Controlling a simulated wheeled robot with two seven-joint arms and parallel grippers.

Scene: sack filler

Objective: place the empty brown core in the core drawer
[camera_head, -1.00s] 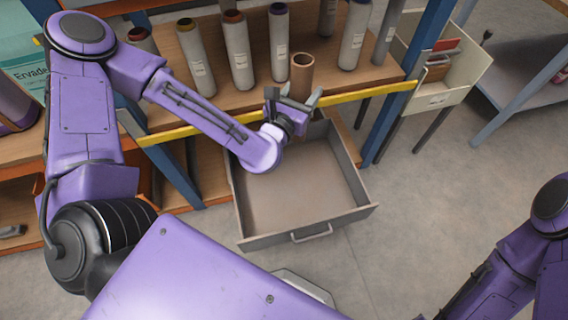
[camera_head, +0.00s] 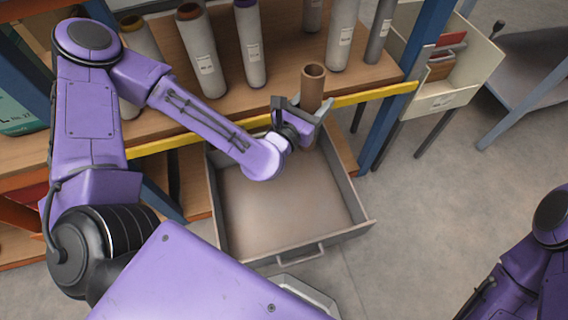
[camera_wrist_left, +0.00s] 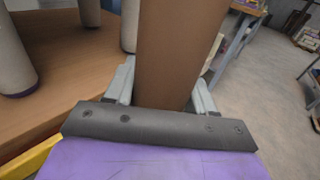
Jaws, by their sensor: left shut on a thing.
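The brown core (camera_head: 312,86) is an open-ended cardboard tube with nothing wound on it. My left gripper (camera_head: 306,116) is shut on it and holds it roughly upright, over the back right of the drawer. In the left wrist view the core (camera_wrist_left: 180,50) stands between the two fingers (camera_wrist_left: 160,90), and its top is out of frame. The core drawer (camera_head: 316,252) is a grey open tray pulled out below the shelf. Its visible floor is bare; its back part is hidden by my left arm. My right gripper is out of view; only part of that arm shows at lower right.
Several wound rolls (camera_head: 203,60) stand on the wooden shelf (camera_head: 280,95) behind. A yellow rail (camera_head: 372,94) runs along the shelf edge, and a blue post (camera_head: 408,85) stands right of the drawer. A cream bin (camera_head: 437,103) holds red and brown items.

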